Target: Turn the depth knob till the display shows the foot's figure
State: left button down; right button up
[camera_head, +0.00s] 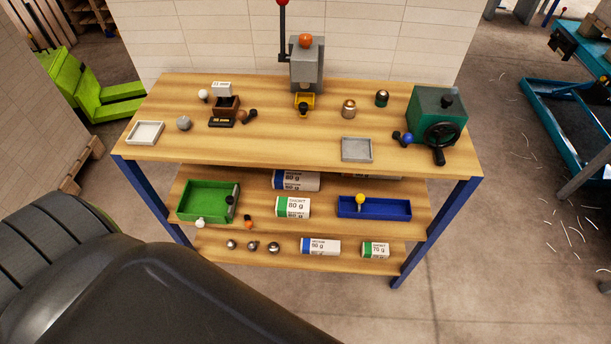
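On the bench top at the left stands a small dark brown device (226,106). A white tag (221,88) with small print, perhaps "21 mm", sits at its top. A black display (221,122) with yellow figures ending in "mm" lies at its front; the number is too small to read surely. A brown knob (242,117) is at the device's right side, with a dark round knob (252,113) beside it. I cannot tell which is the depth knob. Neither gripper is in view; a dark part of my own body covers the lower left.
A lever press (306,66) stands at the back middle, a green handwheel machine (436,113) at the right. Trays (146,132) and (357,149) and loose knobs lie on the wooden bench (290,142). Shelves below hold a green bin (200,218), a blue bin (375,214) and paper reams.

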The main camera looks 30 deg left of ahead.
aim_at(185, 122)
jog(key=u, duration=1.8)
